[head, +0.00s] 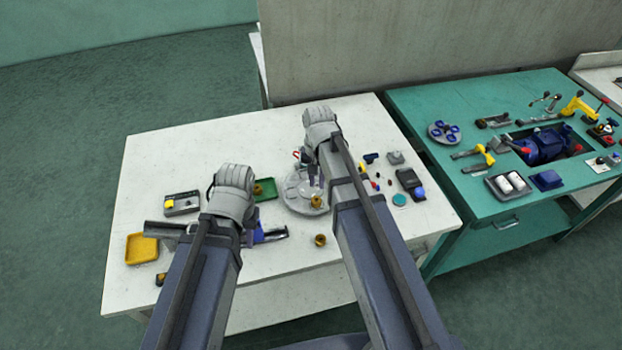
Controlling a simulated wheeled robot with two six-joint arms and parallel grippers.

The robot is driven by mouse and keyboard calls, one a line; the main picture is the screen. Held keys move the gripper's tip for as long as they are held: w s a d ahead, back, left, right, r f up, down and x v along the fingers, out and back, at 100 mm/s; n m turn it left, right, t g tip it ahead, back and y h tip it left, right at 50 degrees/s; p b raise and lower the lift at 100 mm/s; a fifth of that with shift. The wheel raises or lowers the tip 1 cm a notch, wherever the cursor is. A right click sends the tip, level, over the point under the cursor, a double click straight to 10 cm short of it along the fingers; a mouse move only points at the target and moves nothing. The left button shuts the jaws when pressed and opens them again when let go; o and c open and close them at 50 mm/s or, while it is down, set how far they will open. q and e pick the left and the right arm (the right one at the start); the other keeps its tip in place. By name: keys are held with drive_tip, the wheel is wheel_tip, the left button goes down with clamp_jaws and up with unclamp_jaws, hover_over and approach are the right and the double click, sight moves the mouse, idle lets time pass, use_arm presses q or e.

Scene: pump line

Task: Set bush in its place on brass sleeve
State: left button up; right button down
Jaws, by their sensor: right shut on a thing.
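My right gripper (314,172) is over the round clear-and-grey fixture (297,200) on the white table. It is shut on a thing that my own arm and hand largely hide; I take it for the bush. A small brass-coloured piece (316,202) shows on the fixture just below that gripper. Another brass-coloured piece (320,240) stands on the table in front of the fixture. I cannot tell which of them is the brass sleeve. My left gripper (240,215) is over the dark rail-like holder (272,234); its fingers are hidden.
Small parts lie right of my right arm. A green bench (430,100) with a blue pump (543,145) stands at right.

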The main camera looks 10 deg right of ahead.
use_arm(q)
drive_tip(key=shift+f, duration=0.15)
use_arm(e)
drive_tip(key=shift+f, duration=0.1)
